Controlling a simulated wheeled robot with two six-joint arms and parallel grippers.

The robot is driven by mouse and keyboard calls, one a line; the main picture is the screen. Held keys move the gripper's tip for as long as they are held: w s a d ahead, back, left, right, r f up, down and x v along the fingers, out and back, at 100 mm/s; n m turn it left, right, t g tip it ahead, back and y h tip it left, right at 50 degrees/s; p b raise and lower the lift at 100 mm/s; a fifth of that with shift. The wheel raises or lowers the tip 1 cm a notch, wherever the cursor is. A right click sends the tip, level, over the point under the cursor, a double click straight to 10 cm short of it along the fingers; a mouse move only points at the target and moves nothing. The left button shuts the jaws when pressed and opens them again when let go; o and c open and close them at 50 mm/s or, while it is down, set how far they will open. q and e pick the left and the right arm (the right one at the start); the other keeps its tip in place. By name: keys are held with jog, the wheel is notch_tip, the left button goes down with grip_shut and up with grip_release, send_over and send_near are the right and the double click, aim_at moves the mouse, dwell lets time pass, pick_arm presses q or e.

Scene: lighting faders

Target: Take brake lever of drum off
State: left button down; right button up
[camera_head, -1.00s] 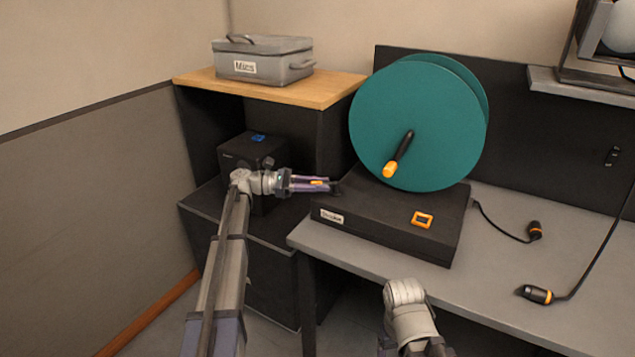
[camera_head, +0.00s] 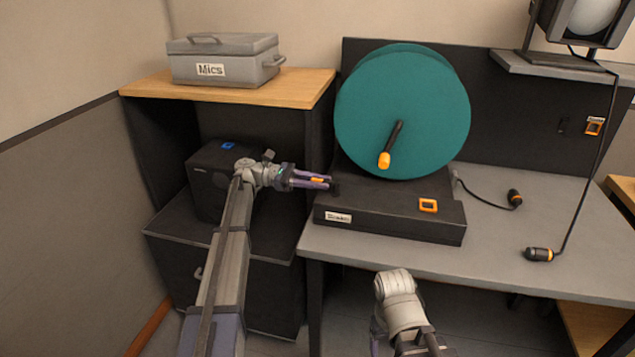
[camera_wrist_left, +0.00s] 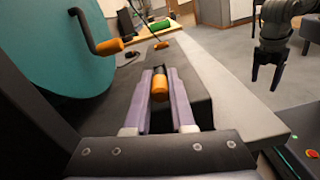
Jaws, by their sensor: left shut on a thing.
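The teal cable drum (camera_head: 402,112) stands on a dark base box (camera_head: 390,215) on the bench. Its crank (camera_head: 392,140) has an orange grip and points down. My left gripper (camera_head: 328,183) is at the left end of the base, shut on the orange grip of a lever. In the left wrist view this orange grip (camera_wrist_left: 160,88) lies between the purple fingers, with a dark end beyond it; I take it for the brake lever. The crank (camera_wrist_left: 98,38) is apart, up and left of the fingers. My right gripper (camera_wrist_left: 267,82) hangs clear of the bench, fingers apart, empty.
A grey case labelled Mics (camera_head: 225,62) sits on the wooden-topped cabinet (camera_head: 295,90) at left. A black box (camera_head: 208,180) stands below it, behind my left arm. An orange-framed switch (camera_head: 428,205) is on the base. Black cables with orange-ringed connectors (camera_head: 540,254) are at right.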

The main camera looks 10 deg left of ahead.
dwell(0.3)
pick_arm(q)
jog(key=c, duration=0.8)
grip_release()
jog(key=shift+o, duration=0.2)
jog(key=a, duration=0.7)
jog(key=shift+a, duration=0.4)
jog(key=shift+w, duration=0.1)
